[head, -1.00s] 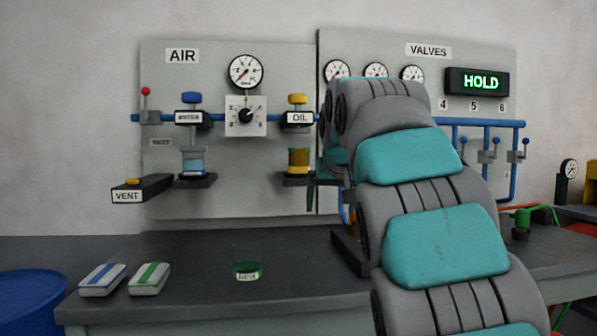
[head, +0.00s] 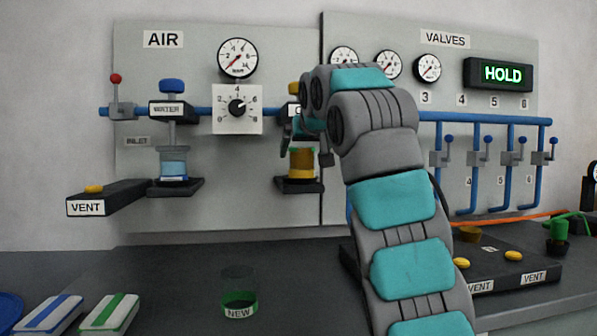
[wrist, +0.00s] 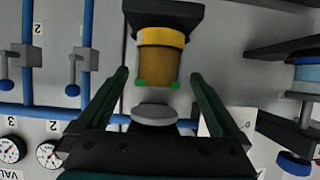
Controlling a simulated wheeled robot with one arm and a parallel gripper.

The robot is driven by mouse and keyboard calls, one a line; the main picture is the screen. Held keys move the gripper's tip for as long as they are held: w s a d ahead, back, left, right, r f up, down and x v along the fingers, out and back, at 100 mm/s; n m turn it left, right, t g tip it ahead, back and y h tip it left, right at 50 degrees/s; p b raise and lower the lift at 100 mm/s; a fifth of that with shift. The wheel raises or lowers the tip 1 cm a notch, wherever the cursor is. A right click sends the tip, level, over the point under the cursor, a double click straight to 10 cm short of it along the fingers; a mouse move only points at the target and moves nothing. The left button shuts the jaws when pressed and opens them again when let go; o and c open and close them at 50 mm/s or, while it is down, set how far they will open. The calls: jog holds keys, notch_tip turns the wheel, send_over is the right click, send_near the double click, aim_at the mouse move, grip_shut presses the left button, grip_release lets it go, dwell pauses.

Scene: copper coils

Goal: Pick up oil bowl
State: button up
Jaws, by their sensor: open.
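The oil bowl (head: 301,164) is an amber cup with a yellow band, sitting on a small dark shelf under the OIL unit at the board. The wrist view, which is upside down, shows the bowl (wrist: 160,60) with its yellow band and two small green marks at its lower edge. My gripper (wrist: 160,76) is open. Its dark green fingers point toward the bowl, one on each side in the picture; contact cannot be told. In the head view my gripper (head: 306,142) is at the bowl's top and partly hides the OIL label and the bowl's upper part.
The dark shelf (head: 299,187) carries the bowl. A water bowl (head: 173,165) stands on its own shelf to the left, beside the VENT block (head: 105,197). A blue pipe (head: 200,112) crosses behind.

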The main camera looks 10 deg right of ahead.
aim_at(300, 163)
jog(key=shift+x, duration=1.15)
jog(key=shift+p+x, duration=0.85)
jog(key=shift+x, duration=1.8)
jog(key=shift+s+d+f, duration=0.1)
jog(key=shift+f, duration=0.05)
grip_shut()
